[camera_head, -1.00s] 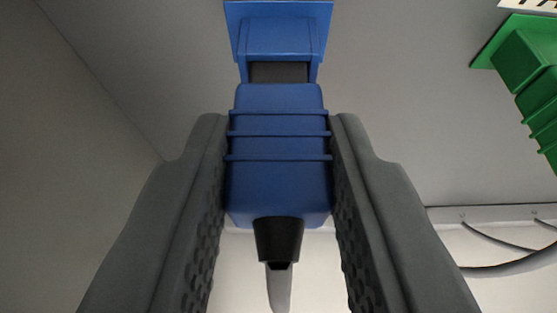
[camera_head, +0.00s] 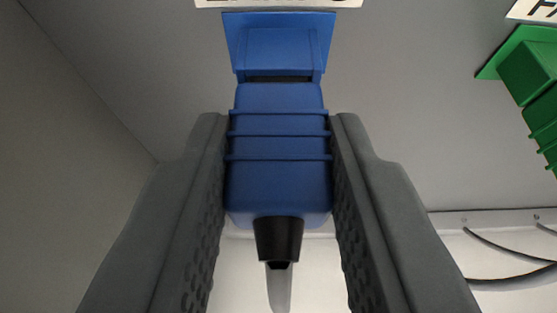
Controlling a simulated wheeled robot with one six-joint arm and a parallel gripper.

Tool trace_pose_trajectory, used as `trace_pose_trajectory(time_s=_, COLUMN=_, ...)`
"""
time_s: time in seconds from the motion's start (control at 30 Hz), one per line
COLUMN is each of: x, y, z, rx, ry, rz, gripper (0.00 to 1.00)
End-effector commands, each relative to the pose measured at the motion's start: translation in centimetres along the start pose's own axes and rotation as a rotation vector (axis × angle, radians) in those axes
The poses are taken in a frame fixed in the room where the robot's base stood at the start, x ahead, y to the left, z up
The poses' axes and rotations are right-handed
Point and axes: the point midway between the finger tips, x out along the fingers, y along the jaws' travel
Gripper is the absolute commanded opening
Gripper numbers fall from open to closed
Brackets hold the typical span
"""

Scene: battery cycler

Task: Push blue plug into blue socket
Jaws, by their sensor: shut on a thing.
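The blue plug (camera_head: 278,185) is in the middle of the view, held between the two dark grey fingers of my gripper (camera_head: 279,150). A black cable sleeve and a grey cable hang from its lower end. The blue socket (camera_head: 278,45) is mounted on the grey panel straight ahead of the plug. The plug's front end is lined up with the socket's mouth. A thin dark strip shows between the plug's blue body and the socket's rim. The inside of the socket is hidden.
A green socket (camera_head: 510,52) with a green plug (camera_head: 545,115) in it sits at the right edge. A white label (camera_head: 280,3) is above the blue socket. Dark cables (camera_head: 510,281) run at the lower right. A plain wall (camera_head: 70,170) stands on the left.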

Motion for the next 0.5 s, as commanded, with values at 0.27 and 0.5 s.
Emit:
trace_pose_trajectory(time_s=0.27, x=0.34, y=-0.01, z=-0.12, rx=0.000, ry=0.000, rz=0.000, gripper=0.07)
trace_pose_trajectory(time_s=0.5, x=0.63, y=-0.01, z=-0.20, rx=0.000, ry=-0.001, rz=0.000, gripper=0.07)
